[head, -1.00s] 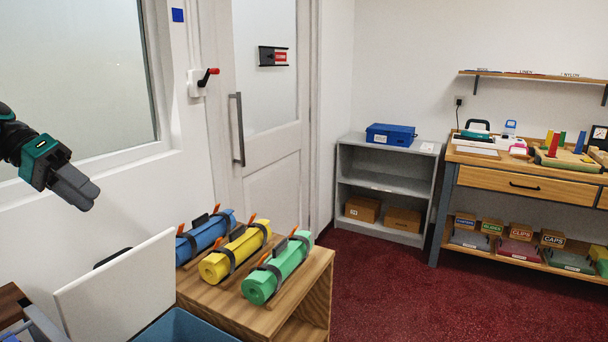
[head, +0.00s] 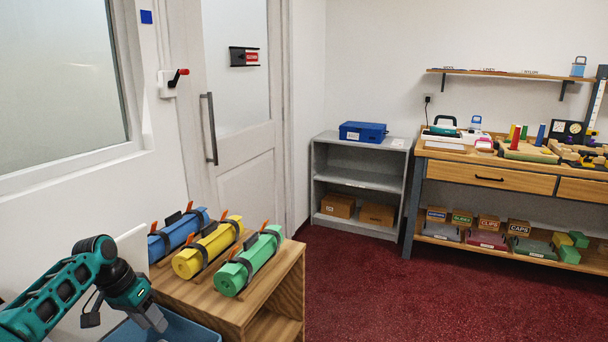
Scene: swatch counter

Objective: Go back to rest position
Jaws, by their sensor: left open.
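My left gripper (head: 153,318) shows at the lower left of the head view. Its arm comes in from the left edge, and its grey fingers point down over the blue bin at the bottom edge. The fingers are open, and I see nothing between them. The gripper is left of and nearer than the wooden stand with the rolls. My right gripper is not in view.
Blue (head: 181,233), yellow (head: 208,248) and green (head: 249,262) strapped rolls lie on a wooden stand (head: 283,281). A blue bin (head: 196,330) and white panel (head: 131,246) are close to my left arm. A grey shelf (head: 360,179) and workbench (head: 482,172) stand behind. Red carpet (head: 370,290) is clear.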

